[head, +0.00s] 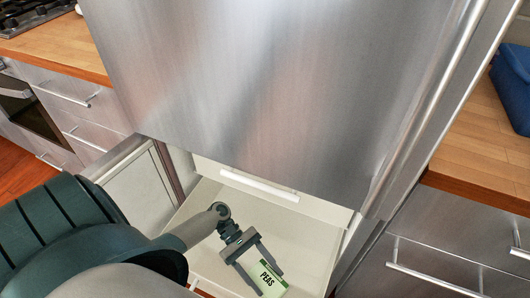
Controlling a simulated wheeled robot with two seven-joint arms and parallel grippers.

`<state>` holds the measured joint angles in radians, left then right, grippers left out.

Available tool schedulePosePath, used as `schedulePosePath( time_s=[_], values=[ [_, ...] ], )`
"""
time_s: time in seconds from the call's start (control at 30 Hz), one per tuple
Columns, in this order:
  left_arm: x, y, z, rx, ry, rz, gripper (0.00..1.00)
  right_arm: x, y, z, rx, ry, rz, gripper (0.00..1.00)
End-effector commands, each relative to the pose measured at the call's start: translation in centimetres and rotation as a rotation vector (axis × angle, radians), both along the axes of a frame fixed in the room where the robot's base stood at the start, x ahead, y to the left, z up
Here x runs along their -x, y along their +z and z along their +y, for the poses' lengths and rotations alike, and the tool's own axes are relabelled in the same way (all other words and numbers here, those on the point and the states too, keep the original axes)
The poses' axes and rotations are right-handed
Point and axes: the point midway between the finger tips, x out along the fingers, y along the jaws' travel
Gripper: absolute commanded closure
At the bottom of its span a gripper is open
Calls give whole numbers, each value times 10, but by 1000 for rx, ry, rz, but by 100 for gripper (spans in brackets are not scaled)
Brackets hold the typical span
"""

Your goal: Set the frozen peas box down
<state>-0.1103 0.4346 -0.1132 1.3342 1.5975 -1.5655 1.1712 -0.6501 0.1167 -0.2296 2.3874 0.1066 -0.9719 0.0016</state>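The frozen peas box (270,283), white and green with dark PEAS lettering, is in the lower middle of the head view. My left gripper (270,282) reaches down from the left, with one finger along each side of the box, and appears shut on it. The box is over the pale interior of the pulled-out freezer drawer (208,262). I cannot tell whether its underside touches the drawer floor. The box's lower end is near the picture's bottom edge. My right gripper is not in view.
A large steel door (260,80) hangs above the drawer. A white drawer front with a handle (259,187) lies behind it. Steel cabinets with wooden counters flank both sides. A blue container (512,88) stands on the right counter, and a stove (32,12) is at upper left.

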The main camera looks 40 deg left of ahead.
Motion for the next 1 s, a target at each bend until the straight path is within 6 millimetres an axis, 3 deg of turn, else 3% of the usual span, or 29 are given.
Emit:
schedulePosePath(
  time_s=[0.03, 0.07, 0.47, 1.0],
  values=[
    [0, 0, 0, 0, 0, 0, 30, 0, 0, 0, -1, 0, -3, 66],
    [0, 0, 0, 0, 0, 0, 23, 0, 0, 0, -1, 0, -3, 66],
    [0, 4, 0, 0, 0, -1, 23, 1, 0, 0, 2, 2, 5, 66],
    [-10, 27, 59, -2, 0, 0, 23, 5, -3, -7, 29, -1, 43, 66]
  ],
)
